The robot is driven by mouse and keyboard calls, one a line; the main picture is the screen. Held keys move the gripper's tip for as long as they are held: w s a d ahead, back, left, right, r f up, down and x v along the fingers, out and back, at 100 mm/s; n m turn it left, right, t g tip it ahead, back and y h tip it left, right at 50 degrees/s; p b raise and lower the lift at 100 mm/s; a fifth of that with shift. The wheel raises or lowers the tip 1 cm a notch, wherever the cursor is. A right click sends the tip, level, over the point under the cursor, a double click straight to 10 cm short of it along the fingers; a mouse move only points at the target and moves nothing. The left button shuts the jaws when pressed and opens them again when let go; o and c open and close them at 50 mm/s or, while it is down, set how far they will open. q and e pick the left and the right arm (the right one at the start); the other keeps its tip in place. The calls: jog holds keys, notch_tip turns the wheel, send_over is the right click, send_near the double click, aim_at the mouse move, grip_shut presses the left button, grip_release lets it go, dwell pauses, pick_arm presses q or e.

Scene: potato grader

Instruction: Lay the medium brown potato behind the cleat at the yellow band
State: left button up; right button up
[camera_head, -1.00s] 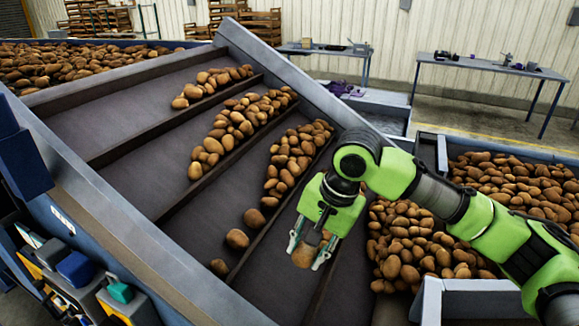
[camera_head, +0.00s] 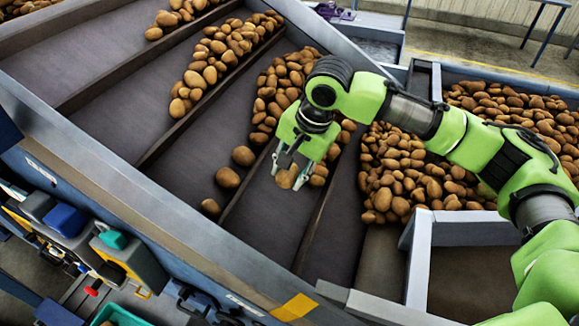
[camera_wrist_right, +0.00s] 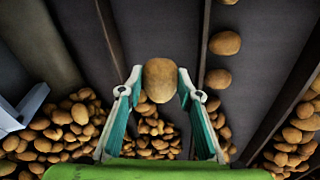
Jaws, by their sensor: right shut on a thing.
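My right gripper (camera_head: 288,177) is shut on a medium brown potato (camera_head: 287,178) and holds it over the dark sloping belt. In the right wrist view the potato (camera_wrist_right: 160,80) sits between the two fingertips, with belt and piled potatoes behind it. A yellow band (camera_head: 294,307) marks the grey side rail at the bottom of the head view. A dark cleat (camera_head: 312,228) runs across the belt to the rail just above the band. The belt strips on both sides of this cleat are bare near the rail. My left gripper is not in view.
Three loose potatoes (camera_head: 228,177) lie in a line on the belt left of the gripper. Rows of potatoes rest along the cleats farther up. A large potato heap (camera_head: 405,175) lies right of the belt, beside a grey-walled bin (camera_head: 418,262).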

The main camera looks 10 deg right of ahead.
notch_tip(320, 180, down, 4)
jog(key=b, duration=0.4)
jog(key=shift+s, duration=0.1)
jog(key=shift+f+b, duration=1.1)
jog(key=shift+f, duration=4.65)
jog(key=o, duration=1.2)
jog(key=shift+r, duration=0.1)
jog(key=v, duration=1.1)
jog(key=shift+d+r, duration=0.1)
jog(key=shift+r, duration=0.3)
